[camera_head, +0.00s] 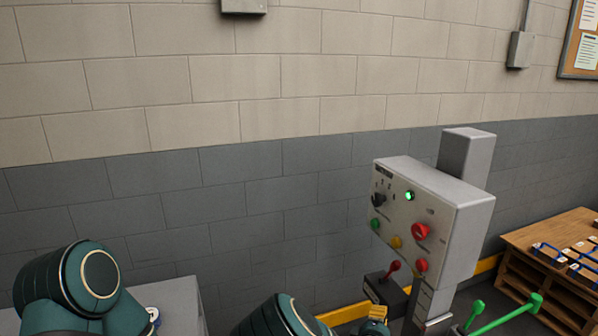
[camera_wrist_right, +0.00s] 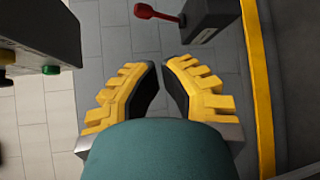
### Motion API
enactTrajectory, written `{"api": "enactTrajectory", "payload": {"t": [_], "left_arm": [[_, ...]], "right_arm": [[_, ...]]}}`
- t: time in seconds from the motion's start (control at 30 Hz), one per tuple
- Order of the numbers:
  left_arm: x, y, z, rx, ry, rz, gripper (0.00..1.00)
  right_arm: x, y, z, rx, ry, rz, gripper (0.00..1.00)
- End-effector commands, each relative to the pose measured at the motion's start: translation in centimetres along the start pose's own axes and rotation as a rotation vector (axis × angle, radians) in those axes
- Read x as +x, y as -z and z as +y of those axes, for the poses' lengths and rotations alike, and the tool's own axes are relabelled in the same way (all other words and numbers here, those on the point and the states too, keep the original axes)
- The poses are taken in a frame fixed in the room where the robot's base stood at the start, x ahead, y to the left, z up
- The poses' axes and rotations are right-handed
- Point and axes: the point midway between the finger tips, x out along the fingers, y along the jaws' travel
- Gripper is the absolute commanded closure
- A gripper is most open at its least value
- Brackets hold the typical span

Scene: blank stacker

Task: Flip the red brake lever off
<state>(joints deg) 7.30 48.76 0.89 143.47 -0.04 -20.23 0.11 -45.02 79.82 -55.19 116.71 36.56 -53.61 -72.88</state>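The red brake lever (camera_head: 392,268) stands tilted up from a small dark grey box (camera_head: 385,291) at the lower right in the head view. In the right wrist view the red lever (camera_wrist_right: 157,13) sticks out to the left of its box (camera_wrist_right: 209,16), beyond the fingertips. My right gripper (camera_wrist_right: 163,66) has yellow fingers with dark pads. A narrow gap with floor showing separates the tips, and nothing is between them. The lever is apart from the fingers. In the head view only a bit of the right gripper (camera_head: 374,322) shows at the bottom edge, below the box. My left gripper is out of view.
A grey control panel (camera_head: 455,232) with a lit green lamp and coloured buttons stands above the lever. Green handles (camera_head: 507,314) and a wooden pallet stack (camera_head: 520,268) are at right. A yellow floor strip (camera_wrist_right: 257,90) runs right of the fingers. A grey block wall stands behind.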

Motion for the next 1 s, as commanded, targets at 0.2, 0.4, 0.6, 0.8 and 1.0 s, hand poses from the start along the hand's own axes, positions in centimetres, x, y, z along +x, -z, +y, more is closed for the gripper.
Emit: {"api": "enactTrajectory", "payload": {"t": [0.2, 0.4, 0.6, 0.8, 1.0], "left_arm": [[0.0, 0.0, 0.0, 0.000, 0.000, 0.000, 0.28], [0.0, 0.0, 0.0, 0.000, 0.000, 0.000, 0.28], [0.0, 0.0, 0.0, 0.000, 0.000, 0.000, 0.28], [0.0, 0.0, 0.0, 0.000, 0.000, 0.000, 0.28], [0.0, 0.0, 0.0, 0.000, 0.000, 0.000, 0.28]], "right_arm": [[-2.2, -2.9, -8.4, 0.227, 0.283, -0.054, 1.00], [-8.5, -3.9, -17.2, 0.582, 0.660, -0.161, 1.00], [-18.3, -1.8, -21.2, 1.031, 1.089, -0.329, 1.00], [-25.3, 0.5, -19.3, 1.323, 1.382, -0.468, 1.00], [-28.0, 1.3, -17.6, 1.422, 1.497, -0.528, 1.00]]}}
